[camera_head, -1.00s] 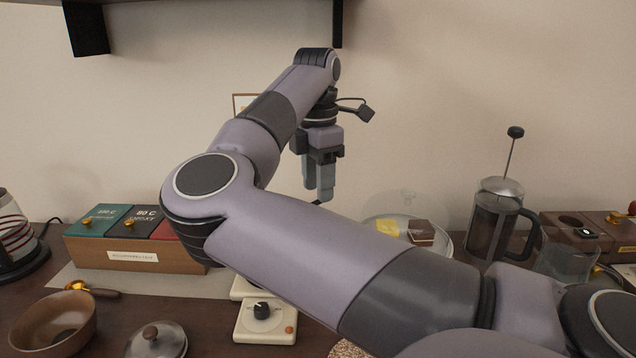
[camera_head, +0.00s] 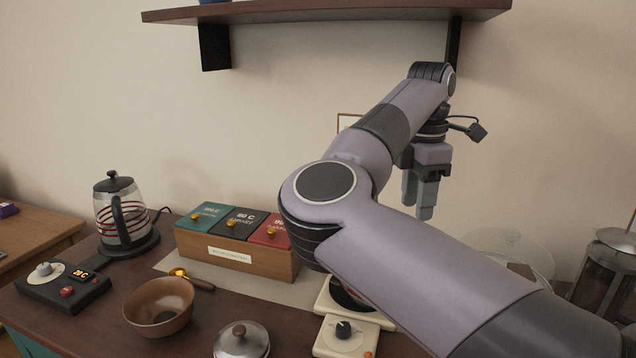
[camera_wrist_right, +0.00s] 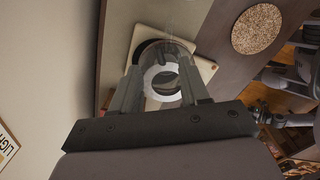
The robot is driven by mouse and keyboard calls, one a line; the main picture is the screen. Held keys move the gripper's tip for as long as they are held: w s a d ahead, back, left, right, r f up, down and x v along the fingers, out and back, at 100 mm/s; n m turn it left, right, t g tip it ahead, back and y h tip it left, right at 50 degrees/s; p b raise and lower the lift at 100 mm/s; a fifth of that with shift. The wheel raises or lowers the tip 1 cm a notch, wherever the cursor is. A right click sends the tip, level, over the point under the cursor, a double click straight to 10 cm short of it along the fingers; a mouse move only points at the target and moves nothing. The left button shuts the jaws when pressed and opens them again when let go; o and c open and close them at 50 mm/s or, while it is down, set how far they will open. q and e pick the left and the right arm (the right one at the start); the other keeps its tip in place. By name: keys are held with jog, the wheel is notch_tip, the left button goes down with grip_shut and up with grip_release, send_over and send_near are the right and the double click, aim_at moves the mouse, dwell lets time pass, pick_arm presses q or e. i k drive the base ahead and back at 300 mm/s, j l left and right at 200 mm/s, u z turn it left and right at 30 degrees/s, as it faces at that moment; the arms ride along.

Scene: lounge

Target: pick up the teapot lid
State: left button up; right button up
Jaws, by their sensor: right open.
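A round, greyish lid with a brown wooden knob (camera_head: 240,338) lies at the bottom edge of the head view, partly cut off; I cannot tell if it is the teapot lid. My right gripper (camera_head: 420,202) is open and hangs fingers down above the counter, to the right of and well beyond that lid. In the right wrist view, my right gripper (camera_wrist_right: 161,88) has its fingers apart. Between and beyond them shows a clear glass shape with a pale ring (camera_wrist_right: 163,83), over a cream plate-like device. I see no contact with it. My left gripper is out of view.
A brown bowl (camera_head: 160,308), a wooden box with coloured tins (camera_head: 237,262) and an electric kettle (camera_head: 122,220) stand on the dark counter. A cream device with a knob (camera_head: 345,340) is under my arm. A French press (camera_head: 607,278) stands right. A shelf (camera_head: 330,12) hangs above.

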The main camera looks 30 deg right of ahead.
aim_at(241, 339)
jog(key=k+j, duration=0.45)
jog(key=j, duration=0.25)
jog(key=k+j, duration=0.25)
jog(key=j, duration=0.15)
